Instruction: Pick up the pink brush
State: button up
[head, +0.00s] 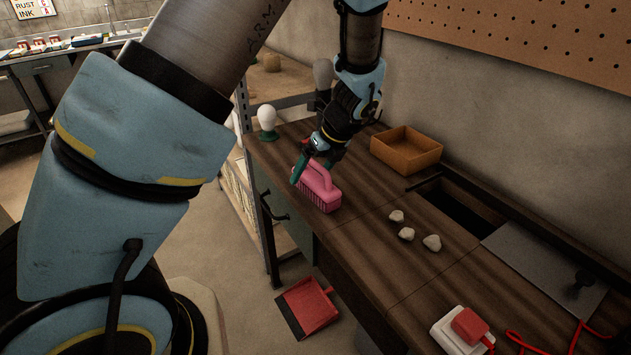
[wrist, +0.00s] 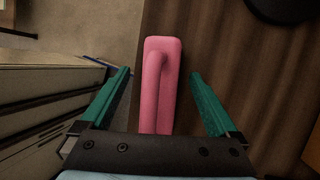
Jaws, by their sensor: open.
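The pink brush (head: 318,187) lies on the wooden counter near its front edge, bristles down and handle up. In the head view my gripper (head: 303,178) is right at the brush, with a green finger showing on its left side. In the wrist view the brush (wrist: 160,85) runs lengthwise between the two green fingers of my gripper (wrist: 162,85). The fingers are open, with a gap on each side of the brush. I cannot tell from these views how far the fingertips are above the counter.
A light bulb on a green base (head: 267,120) stands at the counter's far left end. An orange-brown tray (head: 406,149) sits behind the brush. Several pale stones (head: 406,233) lie to the right, near a dark opening (head: 459,206). A red dustpan (head: 309,306) is on the floor.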

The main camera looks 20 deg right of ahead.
jog(key=shift+c, duration=0.3)
grip_shut()
dwell(0.6)
